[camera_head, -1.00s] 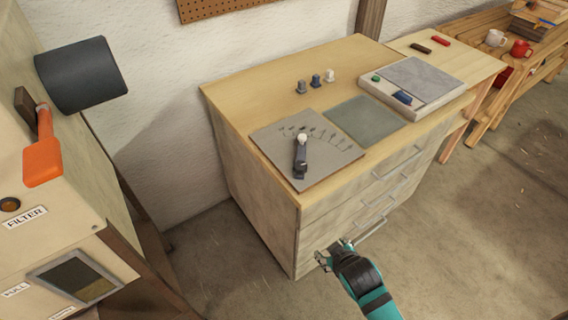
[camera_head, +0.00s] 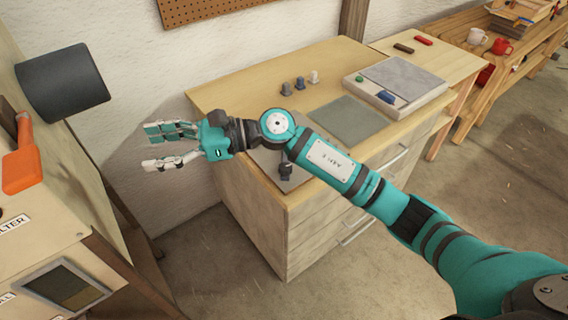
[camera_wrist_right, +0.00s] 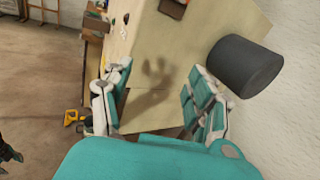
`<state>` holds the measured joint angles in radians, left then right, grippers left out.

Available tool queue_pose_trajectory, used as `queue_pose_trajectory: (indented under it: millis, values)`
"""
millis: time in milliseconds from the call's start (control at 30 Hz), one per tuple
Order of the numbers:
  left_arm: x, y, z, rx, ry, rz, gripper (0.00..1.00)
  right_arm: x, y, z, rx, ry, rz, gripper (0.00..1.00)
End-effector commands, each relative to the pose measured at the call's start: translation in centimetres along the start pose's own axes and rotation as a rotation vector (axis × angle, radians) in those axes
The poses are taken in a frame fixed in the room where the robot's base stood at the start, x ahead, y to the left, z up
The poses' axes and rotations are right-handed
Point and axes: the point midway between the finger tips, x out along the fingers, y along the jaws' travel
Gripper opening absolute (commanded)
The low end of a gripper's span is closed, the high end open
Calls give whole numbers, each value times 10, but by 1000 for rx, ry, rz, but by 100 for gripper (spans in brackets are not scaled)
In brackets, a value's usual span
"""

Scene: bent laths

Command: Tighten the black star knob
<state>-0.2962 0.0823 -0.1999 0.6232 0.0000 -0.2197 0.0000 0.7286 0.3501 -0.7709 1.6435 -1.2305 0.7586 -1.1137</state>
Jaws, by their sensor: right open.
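I cannot make out a black star knob for certain in either view. My right gripper (camera_head: 150,148) is open and empty in the head view, its fingers pointing left between the workbench and the cream machine (camera_head: 60,225). In the right wrist view the open fingers (camera_wrist_right: 155,100) frame a cream surface (camera_wrist_right: 155,60) with the hand's shadow on it. A black cylinder (camera_head: 62,80) sticks out of the machine and shows at the right in the wrist view (camera_wrist_right: 245,66). A dark teal part at that view's left edge may be my left gripper (camera_wrist_right: 8,152); its state is unclear.
My right arm crosses over the workbench (camera_head: 235,95) and partly hides a grey board (camera_head: 262,160) with a dark fixture (camera_head: 286,171). An orange handle (camera_head: 22,165) juts from the machine.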

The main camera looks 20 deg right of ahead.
Motion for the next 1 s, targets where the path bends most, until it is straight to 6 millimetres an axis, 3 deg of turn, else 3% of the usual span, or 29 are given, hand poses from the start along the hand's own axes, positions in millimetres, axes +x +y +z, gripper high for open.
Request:
queue_pose_trajectory:
  millis: [67, 133, 233, 400, 500, 600, 733, 1000]
  values:
    - [0, 0, 2, 0, -3, 0, 47, -10, -5, -25, -228, 231, 128, 59]
    - [0, 1, 4, 0, -5, 1, 47, -34, -15, -50, -400, 447, 251, 59]
    - [0, 1, 5, -1, -8, 1, 47, -88, -40, -74, -580, 755, 423, 59]
    - [0, 1, 6, -1, -9, 2, 47, -190, -80, -70, -687, 1173, 653, 59]
    - [0, 2, 5, -1, -9, 3, 47, -230, -91, -57, -681, 1314, 734, 59]
    - [0, 3, 5, -2, -8, 4, 47, -251, -95, -50, -668, 1382, 775, 59]
    - [-3, 4, 5, -2, -8, 4, 47, -256, -95, -55, -660, 1399, 789, 59]
    - [-18, 3, 3, -2, -8, 4, 47, -254, -89, -103, -658, 1393, 790, 59]
